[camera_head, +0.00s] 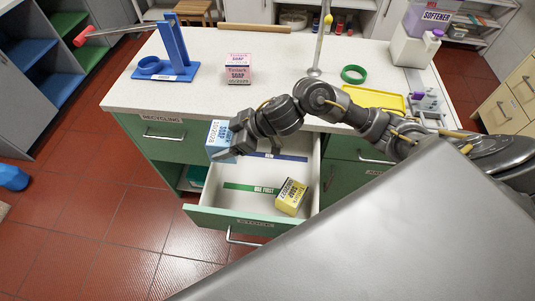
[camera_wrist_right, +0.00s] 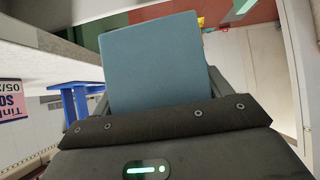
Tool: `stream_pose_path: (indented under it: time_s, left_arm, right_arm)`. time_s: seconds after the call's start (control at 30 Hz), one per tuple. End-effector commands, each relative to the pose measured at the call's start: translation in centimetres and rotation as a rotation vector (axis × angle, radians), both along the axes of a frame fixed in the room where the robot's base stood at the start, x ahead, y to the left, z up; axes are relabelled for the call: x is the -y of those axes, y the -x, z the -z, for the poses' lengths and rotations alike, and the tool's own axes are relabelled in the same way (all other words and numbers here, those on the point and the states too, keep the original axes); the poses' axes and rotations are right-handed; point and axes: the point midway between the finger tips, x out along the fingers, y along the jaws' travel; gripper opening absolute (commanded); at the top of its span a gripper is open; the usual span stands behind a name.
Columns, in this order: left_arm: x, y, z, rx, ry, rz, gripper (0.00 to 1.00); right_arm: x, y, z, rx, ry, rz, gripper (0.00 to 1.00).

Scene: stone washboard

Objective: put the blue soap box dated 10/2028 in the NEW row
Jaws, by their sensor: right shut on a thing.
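The blue soap box (camera_head: 217,139) has a white label with a date that reads like 10/2028. My right gripper (camera_head: 232,143) is shut on it and holds it at the back left corner of the open drawer (camera_head: 196,217). In the right wrist view the blue box (camera_wrist_right: 157,62) stands between the fingers. A green USE FIRST strip (camera_head: 250,188) lies nearer the front. A yellow soap box (camera_head: 291,197) sits at that strip's right end. My left gripper is not in view.
Pink soap boxes (camera_head: 237,75) stand on the white counter (camera_head: 190,98) above the drawer. A blue stand (camera_head: 172,50), a green ring (camera_head: 354,74) and a yellow tray (camera_head: 375,98) are also on the counter. The drawer floor is clear left of the yellow box.

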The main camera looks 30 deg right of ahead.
Motion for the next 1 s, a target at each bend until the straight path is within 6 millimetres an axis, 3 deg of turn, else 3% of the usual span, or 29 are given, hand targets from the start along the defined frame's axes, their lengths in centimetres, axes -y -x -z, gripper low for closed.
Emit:
stream_pose_path:
  time_s: [0.03,0.13,0.3,0.43,0.57,0.73,1.0]
  left_arm:
    - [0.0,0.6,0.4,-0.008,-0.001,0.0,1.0]
    - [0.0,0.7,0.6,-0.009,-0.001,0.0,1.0]
    - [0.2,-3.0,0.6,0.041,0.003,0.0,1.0]
    - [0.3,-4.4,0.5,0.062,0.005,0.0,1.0]
    - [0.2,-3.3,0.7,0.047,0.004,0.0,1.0]
    - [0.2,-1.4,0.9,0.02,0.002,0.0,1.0]
    - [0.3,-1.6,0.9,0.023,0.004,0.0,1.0]
  right_arm:
    - [1.5,-0.5,2.4,-0.015,-0.002,0.016,0.45]
    - [4.1,-1.2,5.6,-0.013,-0.001,0.026,0.45]
    - [6.9,-1.4,8.5,-0.004,-0.001,0.035,0.45]
    - [7.5,-1.4,9.0,0.002,0.0,0.037,0.45]
    - [7.5,-1.4,9.9,-0.001,-0.001,0.036,0.45]
    - [7.4,-1.4,13.0,-0.003,-0.001,0.037,0.45]
    - [7.4,-1.5,15.3,0.001,0.001,0.035,0.45]
